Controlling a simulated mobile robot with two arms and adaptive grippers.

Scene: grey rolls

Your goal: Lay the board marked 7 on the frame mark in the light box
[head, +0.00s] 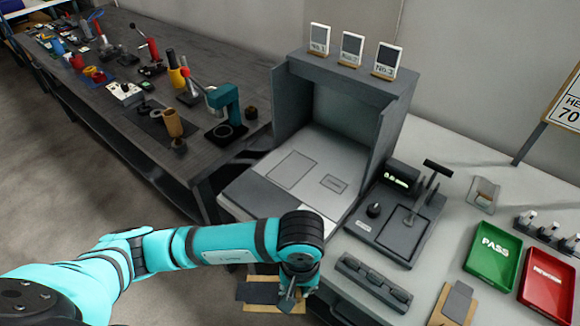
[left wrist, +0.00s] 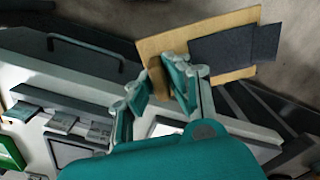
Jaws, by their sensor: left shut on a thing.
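My left gripper (head: 290,296) is shut on the edge of a tan board (head: 262,281) with a dark grey piece on it, held out over the front edge of the bench. In the left wrist view the fingers (left wrist: 163,80) grip the tan board (left wrist: 215,28), and the dark piece (left wrist: 235,46) sticks out past one side. I cannot read a number on it. The grey light box (head: 297,95) stands open at the back of the bench. A thin rectangular outline, the frame mark (head: 290,169), shows on its floor, bare. My right gripper is not in view.
A second tan board (head: 440,318) lies at the bench's front right. A scale-like device (head: 396,222), a dark slotted rack (head: 373,283), a green PASS tray (head: 493,255) and a red tray (head: 546,290) stand right of the box. Three cards (head: 352,49) stand on its top.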

